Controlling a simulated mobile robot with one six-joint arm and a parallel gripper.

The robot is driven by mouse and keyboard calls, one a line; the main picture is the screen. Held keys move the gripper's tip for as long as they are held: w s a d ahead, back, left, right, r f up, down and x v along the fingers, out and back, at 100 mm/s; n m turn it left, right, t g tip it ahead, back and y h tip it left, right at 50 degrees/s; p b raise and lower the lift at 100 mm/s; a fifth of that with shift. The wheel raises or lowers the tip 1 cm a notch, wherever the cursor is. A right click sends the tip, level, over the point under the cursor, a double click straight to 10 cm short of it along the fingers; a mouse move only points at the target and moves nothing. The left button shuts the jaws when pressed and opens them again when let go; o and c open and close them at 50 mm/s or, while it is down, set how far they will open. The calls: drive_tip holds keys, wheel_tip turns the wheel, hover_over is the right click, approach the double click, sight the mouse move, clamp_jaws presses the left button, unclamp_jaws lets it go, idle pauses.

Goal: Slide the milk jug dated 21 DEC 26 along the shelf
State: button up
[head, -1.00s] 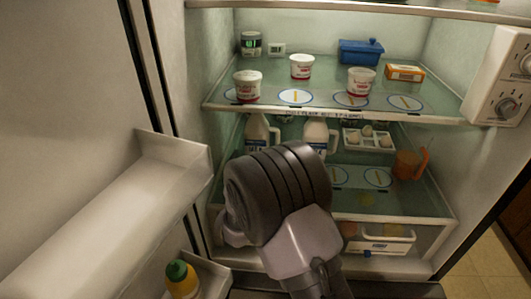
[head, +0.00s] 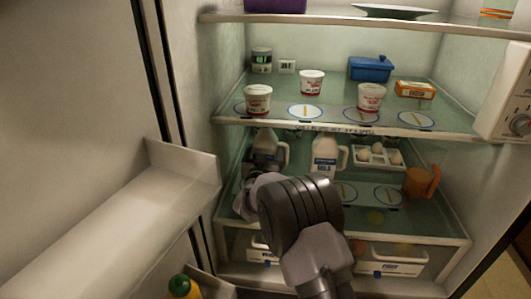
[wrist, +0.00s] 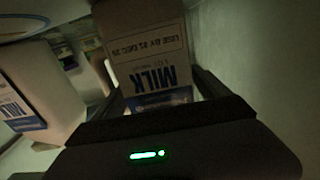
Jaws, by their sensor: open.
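Two white milk jugs stand on the middle shelf in the head view: the left jug (head: 268,145) near the fridge's left wall, and the right jug (head: 325,153). In the wrist view the left jug (wrist: 148,45) appears upside down, with MILK and a use-by date in DEC 26; the day looks like 21 but is small. My gripper (wrist: 160,98) is open, with a dark finger on either side of this jug's lower-pictured part. Contact cannot be told. My arm hides the lower left jug in the head view. The right jug also shows in the wrist view (wrist: 35,95).
An egg tray (head: 377,156) and an orange mug (head: 421,182) stand right of the jugs. Round marks (head: 388,195) lie on the middle shelf (head: 425,222). The upper shelf (head: 300,124) holds tubs and a blue box (head: 371,68). The open door (head: 110,225) is at left.

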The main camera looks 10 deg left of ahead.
drive_tip(key=shift+w, duration=0.25)
drive_tip(key=c, duration=1.8)
drive_tip(key=shift+c, duration=0.2)
